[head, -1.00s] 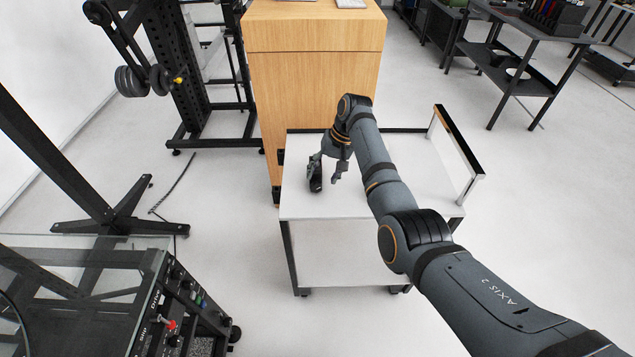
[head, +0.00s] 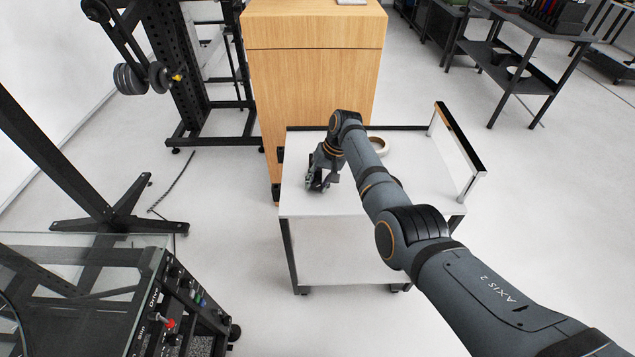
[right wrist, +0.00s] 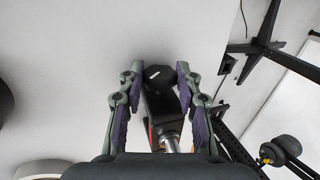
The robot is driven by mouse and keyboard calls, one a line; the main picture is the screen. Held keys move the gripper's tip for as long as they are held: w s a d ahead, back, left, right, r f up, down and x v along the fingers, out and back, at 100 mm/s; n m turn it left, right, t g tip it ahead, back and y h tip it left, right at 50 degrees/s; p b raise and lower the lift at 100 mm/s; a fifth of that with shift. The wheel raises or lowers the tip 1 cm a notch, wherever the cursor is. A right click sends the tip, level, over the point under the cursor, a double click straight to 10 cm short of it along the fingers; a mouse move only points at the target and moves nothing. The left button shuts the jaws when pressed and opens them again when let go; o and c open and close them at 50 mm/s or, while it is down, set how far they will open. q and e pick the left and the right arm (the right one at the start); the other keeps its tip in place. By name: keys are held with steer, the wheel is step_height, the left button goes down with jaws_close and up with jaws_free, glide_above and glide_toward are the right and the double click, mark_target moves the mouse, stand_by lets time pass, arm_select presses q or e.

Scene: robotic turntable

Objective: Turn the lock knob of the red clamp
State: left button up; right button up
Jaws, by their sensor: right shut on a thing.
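In the right wrist view a black knob (right wrist: 158,77) sits between the fingertips of my right gripper (right wrist: 159,72). Below it is the clamp's dark body (right wrist: 162,103), with a thin red strip and a silver metal part near the wrist. The rest of the clamp is hidden by the gripper. In the head view my right gripper (head: 321,182) is low over the left part of the white cart top, closed around the dark clamp, which is mostly hidden. My left gripper is not in view.
The white cart top (head: 420,185) is mostly clear to the right, with a raised handle rail (head: 459,140) at its right side. A pale ring-shaped roll (head: 378,145) lies behind my right arm. A wooden cabinet (head: 313,85) stands behind the cart.

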steer(key=shift+c, duration=0.4)
steer(key=shift+a+h+b, duration=0.2)
steer(key=shift+h+b, duration=0.1)
steer(key=shift+h, duration=0.3)
steer(key=h+b, duration=0.1)
steer(key=b, duration=0.1)
steer(key=h+b, duration=0.1)
steer(key=b, duration=0.2)
steer(key=shift+a+f+h, duration=0.15)
steer(key=shift+f+h, duration=0.15)
steer(key=shift+f, duration=0.05)
steer(key=shift+r, duration=0.3)
steer(key=o, duration=1.2)
steer(key=shift+c, duration=0.2)
steer(key=shift+r, duration=0.1)
